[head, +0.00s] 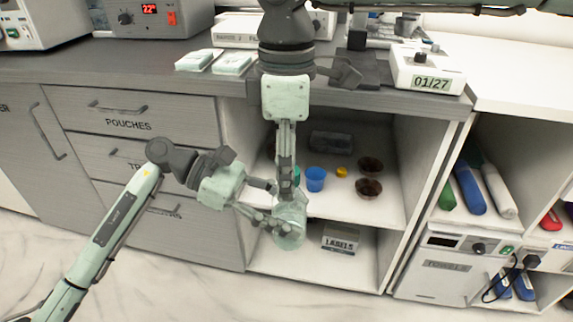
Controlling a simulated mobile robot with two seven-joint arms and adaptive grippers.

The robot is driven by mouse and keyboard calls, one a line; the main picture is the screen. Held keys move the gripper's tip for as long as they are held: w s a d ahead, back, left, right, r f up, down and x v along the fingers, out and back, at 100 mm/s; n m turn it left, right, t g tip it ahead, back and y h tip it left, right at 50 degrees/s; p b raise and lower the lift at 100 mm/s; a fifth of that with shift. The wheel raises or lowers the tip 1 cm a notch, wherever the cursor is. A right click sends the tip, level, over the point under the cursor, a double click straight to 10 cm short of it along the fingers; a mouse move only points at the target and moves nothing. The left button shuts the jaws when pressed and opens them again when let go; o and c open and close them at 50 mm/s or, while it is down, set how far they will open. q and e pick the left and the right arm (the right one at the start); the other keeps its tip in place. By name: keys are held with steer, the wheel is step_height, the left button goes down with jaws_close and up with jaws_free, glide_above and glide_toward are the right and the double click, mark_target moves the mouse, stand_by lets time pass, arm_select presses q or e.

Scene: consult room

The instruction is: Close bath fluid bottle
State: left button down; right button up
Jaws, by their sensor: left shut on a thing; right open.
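A translucent pale green bottle (290,228), which looks like the bath fluid bottle, is held in front of the open shelf unit. My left gripper (270,205) comes in from the left and is shut on it. The bottle appears tilted, with its rounded end toward the camera. My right gripper (287,188) points straight down from above, its fingers at the bottle's upper end. It is open, though its fingers look narrow from here. The bottle's mouth and any cap are hidden behind the fingers, and I cannot tell whether they touch.
The shelf behind holds a blue cup (315,179), a small yellow item (342,172) and brown bowls (369,187). A labels box (340,239) stands on the lower shelf. The grey counter (150,62) edge lies above, with white packets (232,64) on it. Drawers (125,118) are at left.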

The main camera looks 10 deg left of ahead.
steer(key=shift+r, duration=0.1)
steer(key=shift+r, duration=2.2)
steer(key=shift+w, duration=0.1)
steer(key=shift+c, duration=0.5)
